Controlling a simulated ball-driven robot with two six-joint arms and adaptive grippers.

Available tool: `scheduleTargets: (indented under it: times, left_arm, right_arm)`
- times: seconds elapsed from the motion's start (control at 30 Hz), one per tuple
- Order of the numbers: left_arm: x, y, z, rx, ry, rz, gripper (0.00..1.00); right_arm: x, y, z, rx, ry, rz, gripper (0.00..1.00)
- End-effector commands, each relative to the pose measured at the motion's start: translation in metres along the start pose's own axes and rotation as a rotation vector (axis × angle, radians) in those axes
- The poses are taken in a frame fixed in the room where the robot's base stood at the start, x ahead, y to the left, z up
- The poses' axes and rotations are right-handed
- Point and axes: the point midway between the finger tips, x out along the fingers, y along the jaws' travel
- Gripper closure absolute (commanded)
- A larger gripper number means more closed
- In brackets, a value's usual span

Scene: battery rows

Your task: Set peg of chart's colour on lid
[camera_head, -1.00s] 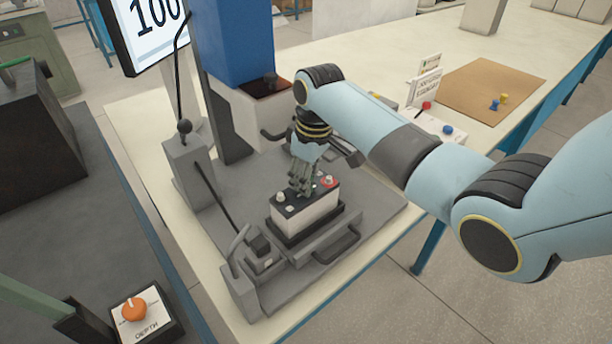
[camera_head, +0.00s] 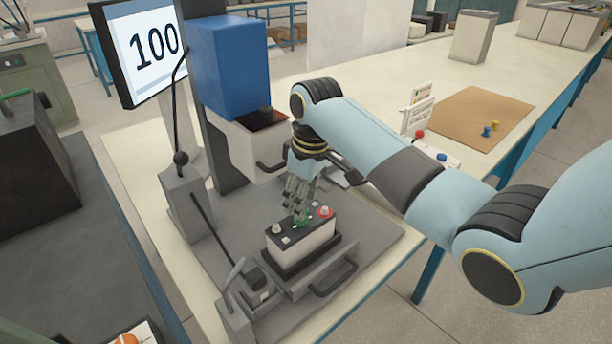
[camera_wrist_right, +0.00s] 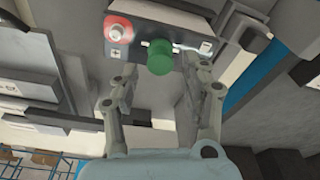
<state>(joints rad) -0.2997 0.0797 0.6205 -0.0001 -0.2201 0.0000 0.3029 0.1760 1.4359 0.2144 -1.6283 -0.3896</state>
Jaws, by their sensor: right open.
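The battery (camera_head: 305,242) has a pale body and a dark lid, with a red-ringed terminal (camera_head: 323,211) at one end and a light terminal (camera_head: 276,228) at the other. A green peg (camera_wrist_right: 160,58) stands on the lid between the terminals; a bit of its green also shows in the head view (camera_head: 307,223). My right gripper (camera_head: 302,216) points down over the lid. Its open fingers lie either side of the green peg in the wrist view, with gaps visible. Small upright cards (camera_head: 418,112) stand at the back; their print is too small to read. My left gripper is out of view.
A red peg (camera_head: 420,133) and a blue peg (camera_head: 441,157) are by the cards. Blue and yellow pegs (camera_head: 493,126) are on a brown mat (camera_head: 455,110). A blue press-like column (camera_head: 232,65) and a screen reading 100 (camera_head: 150,50) stand behind the battery.

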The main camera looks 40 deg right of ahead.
Motion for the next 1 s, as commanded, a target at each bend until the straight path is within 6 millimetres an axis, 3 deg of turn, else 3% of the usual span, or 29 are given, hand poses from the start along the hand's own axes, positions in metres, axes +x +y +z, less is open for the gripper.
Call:
scheduleTargets:
  times: [0.2, 0.4, 1.0]
  left_arm:
    - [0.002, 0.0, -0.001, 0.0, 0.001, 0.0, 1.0]
    - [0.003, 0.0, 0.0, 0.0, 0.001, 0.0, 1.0]
    - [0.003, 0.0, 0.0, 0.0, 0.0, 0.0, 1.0]
  right_arm:
    - [-0.051, 0.001, -0.001, 0.0, 0.004, 0.003, 0.54]
    - [-0.079, 0.001, -0.001, 0.001, 0.002, 0.001, 0.54]
    - [-0.086, 0.001, 0.0, 0.001, 0.0, 0.0, 0.54]
